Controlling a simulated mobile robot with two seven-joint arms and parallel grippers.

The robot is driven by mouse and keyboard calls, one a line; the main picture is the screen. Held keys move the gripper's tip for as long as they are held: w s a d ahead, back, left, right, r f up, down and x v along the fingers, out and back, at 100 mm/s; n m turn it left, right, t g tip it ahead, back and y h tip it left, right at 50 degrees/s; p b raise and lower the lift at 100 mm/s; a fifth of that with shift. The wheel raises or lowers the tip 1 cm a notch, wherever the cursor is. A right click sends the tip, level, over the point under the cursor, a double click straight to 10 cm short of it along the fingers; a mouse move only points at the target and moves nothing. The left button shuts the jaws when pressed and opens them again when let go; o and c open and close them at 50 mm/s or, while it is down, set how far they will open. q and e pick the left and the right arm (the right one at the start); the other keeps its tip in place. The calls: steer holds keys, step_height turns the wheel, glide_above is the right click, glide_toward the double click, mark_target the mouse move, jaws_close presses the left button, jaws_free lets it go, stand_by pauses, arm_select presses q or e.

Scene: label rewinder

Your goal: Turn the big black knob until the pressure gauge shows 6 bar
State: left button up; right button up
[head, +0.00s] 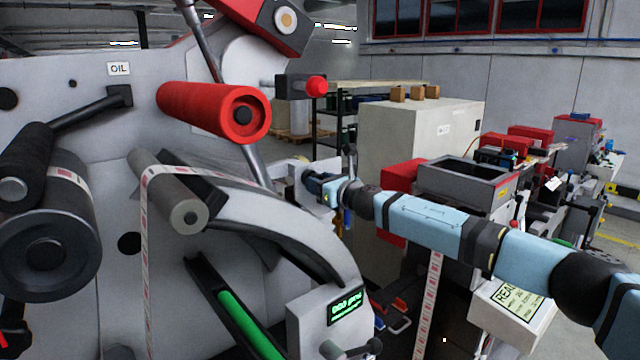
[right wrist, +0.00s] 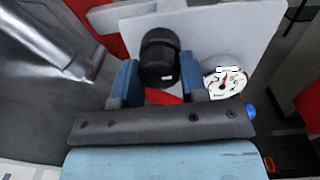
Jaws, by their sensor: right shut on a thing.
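The big black knob (right wrist: 160,52) stands on a pale grey plate in the right wrist view. My right gripper (right wrist: 158,80) has one blue finger on each side of it and is shut on it. The white round pressure gauge (right wrist: 226,83) is just right of the knob; its needle and figures are too small to read surely. In the head view my right gripper (head: 318,185) reaches the pale bracket at the machine's right side, where the knob and gauge cannot be made out. My left gripper is not in view.
The rewinder's grey panel (head: 95,95) carries a red roller (head: 215,110), black rollers and a paper web close to the left of my right gripper. A green-lit display box (head: 345,308) sits below it. A beige cabinet (head: 415,130) and other machines stand behind my right arm.

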steer(key=shift+a+m, duration=0.1)
steer(key=shift+m, duration=3.7)
steer(key=o, duration=0.9)
steer(key=b+v, duration=0.1)
steer(key=v, duration=0.8)
steer(key=b+v, duration=0.1)
steer(key=v, duration=0.3)
steer(key=shift+s+d+f+b, duration=0.2)
steer(key=shift+s+f+b, duration=0.05)
steer(key=shift+s+b, duration=0.05)
